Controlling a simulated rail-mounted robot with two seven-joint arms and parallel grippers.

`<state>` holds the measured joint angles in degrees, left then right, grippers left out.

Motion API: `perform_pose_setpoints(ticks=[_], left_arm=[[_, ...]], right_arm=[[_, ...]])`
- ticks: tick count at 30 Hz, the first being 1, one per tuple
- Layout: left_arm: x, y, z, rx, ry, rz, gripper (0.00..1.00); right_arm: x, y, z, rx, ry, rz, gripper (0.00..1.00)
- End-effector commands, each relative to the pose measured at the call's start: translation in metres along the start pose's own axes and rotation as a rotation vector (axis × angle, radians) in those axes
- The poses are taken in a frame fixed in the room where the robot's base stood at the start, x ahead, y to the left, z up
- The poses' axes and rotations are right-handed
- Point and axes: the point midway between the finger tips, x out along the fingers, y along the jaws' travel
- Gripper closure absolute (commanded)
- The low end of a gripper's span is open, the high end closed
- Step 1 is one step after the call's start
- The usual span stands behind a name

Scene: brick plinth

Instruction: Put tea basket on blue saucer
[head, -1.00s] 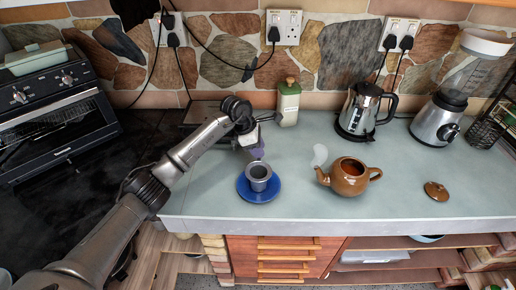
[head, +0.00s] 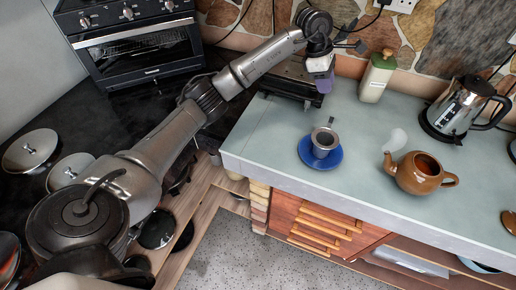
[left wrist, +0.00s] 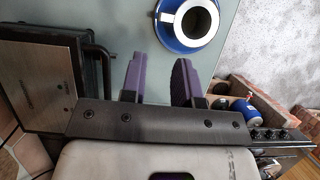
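A blue saucer (head: 305,158) lies on the counter, with a grey round cup-like vessel (head: 321,147) on it. A small dark piece (head: 331,120) shows just above this vessel; I cannot tell what it is. I cannot tell for certain which thing is the tea basket. The left wrist view shows the saucer (left wrist: 168,38) and the pale rim of the vessel (left wrist: 213,22) beyond the fingers. My left gripper (head: 322,81) hangs behind the vessel, apart from it; in the wrist view (left wrist: 159,78) its purple fingers are open and empty. My right gripper is out of view.
A brown lidless teapot (head: 418,177) stands right of the saucer, with a whitish shape (head: 397,139) by its spout. A bottle (head: 377,77) and a kettle (head: 457,110) stand behind. The counter's front edge (head: 330,194) is near the saucer. An oven (head: 140,50) is at left.

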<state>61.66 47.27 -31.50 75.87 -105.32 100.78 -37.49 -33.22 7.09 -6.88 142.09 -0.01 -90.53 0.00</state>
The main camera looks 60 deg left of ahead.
Motion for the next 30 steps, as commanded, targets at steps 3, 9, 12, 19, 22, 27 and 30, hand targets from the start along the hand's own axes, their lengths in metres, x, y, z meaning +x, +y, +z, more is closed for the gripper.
perform_pose_setpoints(ticks=[3, 9, 12, 19, 22, 27, 30], left_arm=[[0.015, -0.007, 0.011, 0.011, -0.053, -0.013, 0.71], [0.081, -0.064, 0.079, -0.001, -0.428, -0.125, 0.71], [0.105, -0.107, 0.116, -0.095, -0.704, -0.235, 0.71], [0.11, -0.175, 0.15, -0.579, -1.267, -0.518, 0.71], [0.109, -0.185, 0.139, -0.892, -1.451, -0.629, 0.71], [0.128, -0.19, 0.086, -1.537, -1.644, -0.745, 0.71], [0.153, -0.2, 0.04, -1.967, -1.668, -0.755, 0.71]], right_arm=[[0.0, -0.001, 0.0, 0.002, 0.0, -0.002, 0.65], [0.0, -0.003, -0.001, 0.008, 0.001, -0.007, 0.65], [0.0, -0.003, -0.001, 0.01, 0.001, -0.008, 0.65], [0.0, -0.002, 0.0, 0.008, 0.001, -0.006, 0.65], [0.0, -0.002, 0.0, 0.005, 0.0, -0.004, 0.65], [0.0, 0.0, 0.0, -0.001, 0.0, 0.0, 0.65], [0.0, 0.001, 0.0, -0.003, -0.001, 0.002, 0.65]])
